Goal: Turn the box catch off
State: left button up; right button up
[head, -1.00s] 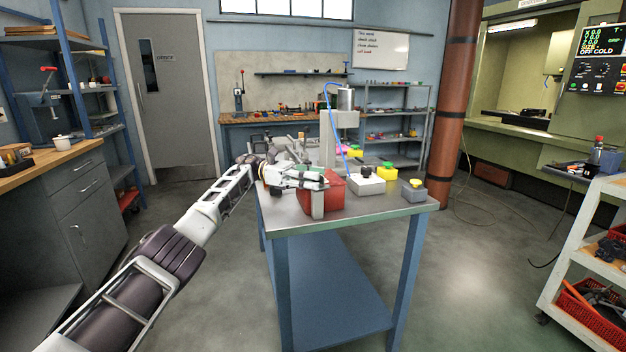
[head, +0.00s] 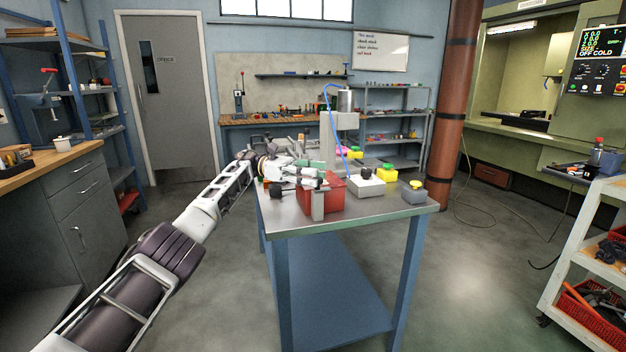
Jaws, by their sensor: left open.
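A red box (head: 335,193) stands on the metal-topped cart (head: 370,214). A pale grey upright piece (head: 318,206) stands at its front left. I cannot make out which part is the catch, or its position. My left gripper (head: 304,183) is open at the box's left side, near the top of the grey piece. It hides part of the box, and I cannot tell whether it touches it. My right gripper is not in view.
Right of the box are a white box with a black knob (head: 366,186), a yellow block (head: 387,174) and a grey box with a yellow button (head: 413,193). A grey column (head: 327,150) with a blue hose rises behind. The cart's front strip is clear.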

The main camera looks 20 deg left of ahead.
pick_arm(q)
jog(key=shift+r, duration=4.1)
notch_tip(320, 180, up, 10)
jog(key=p, duration=0.9)
jog(key=shift+p, duration=0.4)
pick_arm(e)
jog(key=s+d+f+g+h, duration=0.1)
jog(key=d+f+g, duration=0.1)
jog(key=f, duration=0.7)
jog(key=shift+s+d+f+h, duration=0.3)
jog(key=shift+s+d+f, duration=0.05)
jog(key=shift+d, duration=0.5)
pick_arm(q)
jog(key=shift+r, duration=0.1)
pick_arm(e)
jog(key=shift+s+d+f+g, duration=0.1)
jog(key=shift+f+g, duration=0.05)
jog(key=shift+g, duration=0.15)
